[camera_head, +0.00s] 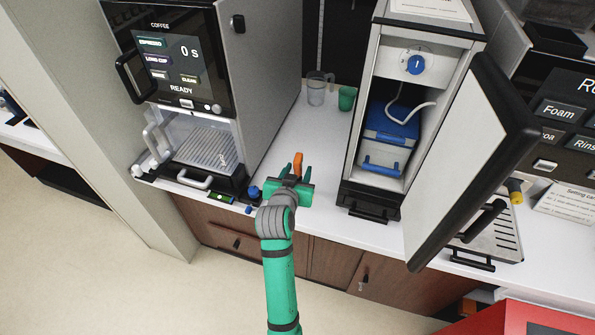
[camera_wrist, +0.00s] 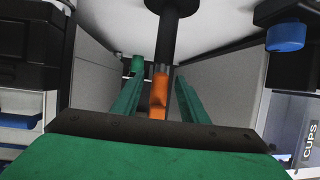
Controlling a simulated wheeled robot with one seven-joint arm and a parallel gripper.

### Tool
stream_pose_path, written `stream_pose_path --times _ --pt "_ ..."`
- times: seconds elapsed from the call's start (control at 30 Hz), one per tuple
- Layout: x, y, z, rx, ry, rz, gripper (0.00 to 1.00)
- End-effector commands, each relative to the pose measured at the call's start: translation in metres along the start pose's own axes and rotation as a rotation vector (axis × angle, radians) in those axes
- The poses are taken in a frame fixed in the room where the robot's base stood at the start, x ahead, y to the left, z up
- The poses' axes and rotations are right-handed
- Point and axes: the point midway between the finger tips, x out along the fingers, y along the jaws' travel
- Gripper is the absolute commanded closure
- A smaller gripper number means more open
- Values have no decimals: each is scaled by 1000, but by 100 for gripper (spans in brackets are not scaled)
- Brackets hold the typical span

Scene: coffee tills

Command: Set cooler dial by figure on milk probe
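The cooler (camera_head: 361,150) stands open in the head view, with a blue dial (camera_head: 414,65) on its top panel. The dial's white mark looks about upright; scale figures are not legible. A blue-and-white milk container (camera_head: 388,143) with a pale tube is inside. My gripper (camera_head: 299,168) is over the counter, left of the cooler. In the wrist view its green fingers stand apart either side of an orange piece (camera_wrist: 158,97) on a black stem, with gaps visible. I cannot tell whether this is the milk probe; no figure on it shows.
The cooler door (camera_head: 475,150) swings out toward me on the right. A coffee machine (camera_head: 178,85) stands left, a small green-screened device (camera_head: 221,197) and blue knob (camera_head: 254,192) before it. A glass jug (camera_head: 317,88) and green cup (camera_head: 346,98) stand behind my gripper.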

Motion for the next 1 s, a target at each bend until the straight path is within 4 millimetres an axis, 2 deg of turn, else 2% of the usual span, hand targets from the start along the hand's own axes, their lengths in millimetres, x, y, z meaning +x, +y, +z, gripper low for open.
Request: stream_pose_path --times 0.17,0.27,0.7,0.83,1.0 --pt "-2 0 0 0 1 0 60" --pt "-11 0 0 0 1 -1 60" --pt "-88 -1 0 0 1 -2 60" --pt "-101 0 0 -1 1 0 60" --pt "-108 0 0 0 0 0 60"
